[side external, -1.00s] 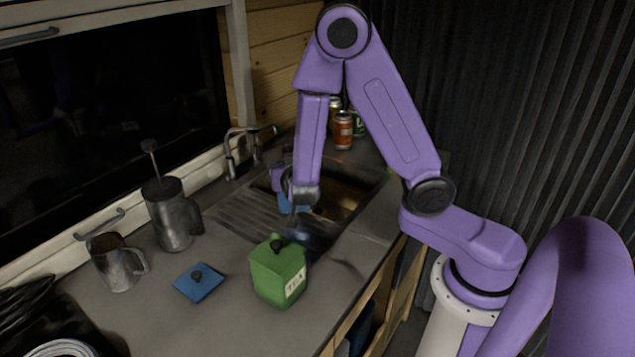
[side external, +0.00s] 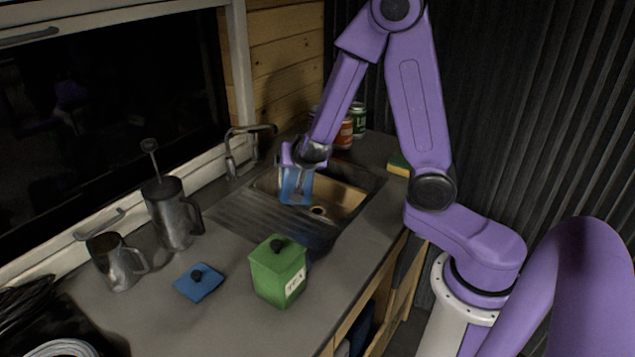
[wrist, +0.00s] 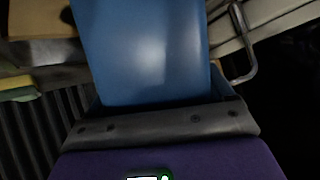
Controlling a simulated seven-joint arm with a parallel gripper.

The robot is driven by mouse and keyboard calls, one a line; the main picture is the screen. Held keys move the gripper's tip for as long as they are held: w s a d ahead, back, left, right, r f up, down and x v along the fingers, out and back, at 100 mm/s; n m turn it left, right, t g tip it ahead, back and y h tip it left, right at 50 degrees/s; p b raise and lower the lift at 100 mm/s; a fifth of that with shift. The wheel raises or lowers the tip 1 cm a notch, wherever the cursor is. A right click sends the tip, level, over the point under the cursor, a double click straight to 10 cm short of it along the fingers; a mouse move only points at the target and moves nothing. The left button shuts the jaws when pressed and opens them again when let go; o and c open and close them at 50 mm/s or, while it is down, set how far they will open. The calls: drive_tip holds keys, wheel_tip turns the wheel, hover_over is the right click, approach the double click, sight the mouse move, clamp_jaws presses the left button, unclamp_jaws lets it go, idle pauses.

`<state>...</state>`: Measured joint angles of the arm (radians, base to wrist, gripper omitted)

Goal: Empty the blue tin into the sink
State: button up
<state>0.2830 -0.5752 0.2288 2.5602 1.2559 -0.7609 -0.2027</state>
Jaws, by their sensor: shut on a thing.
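The blue tin (side external: 296,188) is held in my gripper (side external: 297,168) above the sink (side external: 345,190). My gripper is shut on it. In the wrist view the tin (wrist: 145,55) fills the upper middle, close against my gripper (wrist: 160,115). Its opening and contents cannot be seen. The tin's blue lid (side external: 199,283) with a black knob lies on the counter at the left. The sink basin is brownish, with a drain visible and nothing clearly lying in it.
A green tea tin (side external: 278,270) with its lid on stands on the front counter. A metal press (side external: 172,215) and a metal jug (side external: 115,262) stand at the left. The tap (side external: 240,150) rises behind the sink. Cans (side external: 358,118) stand at the back, and a sponge (side external: 399,164) lies at the right.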

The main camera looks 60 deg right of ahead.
drive_tip(key=shift+w+d+f+y, duration=0.2)
drive_tip(key=shift+d+f+y, duration=0.15)
drive_tip(key=shift+d+y, duration=0.15)
drive_tip(key=d+g+y, duration=0.1)
drive_tip(key=y, duration=0.1)
drive_tip(key=d+f+m+g+y, duration=0.1)
drive_tip(key=y, duration=0.1)
drive_tip(key=w+d+f+m+y, duration=0.1)
drive_tip(key=y, duration=0.2)
drive_tip(key=shift+d+g, duration=0.3)
drive_tip(key=shift+g, duration=0.1)
drive_tip(key=shift+d+f+m+y, duration=0.1)
drive_tip(key=shift+f+m+y, duration=0.2)
drive_tip(key=shift+y, duration=0.1)
drive_tip(key=shift+w+d+f+m+g+y+p, duration=0.1)
drive_tip(key=shift+d+f+m+g+y+p, duration=0.25)
drive_tip(key=shift+d+f+y, duration=0.65)
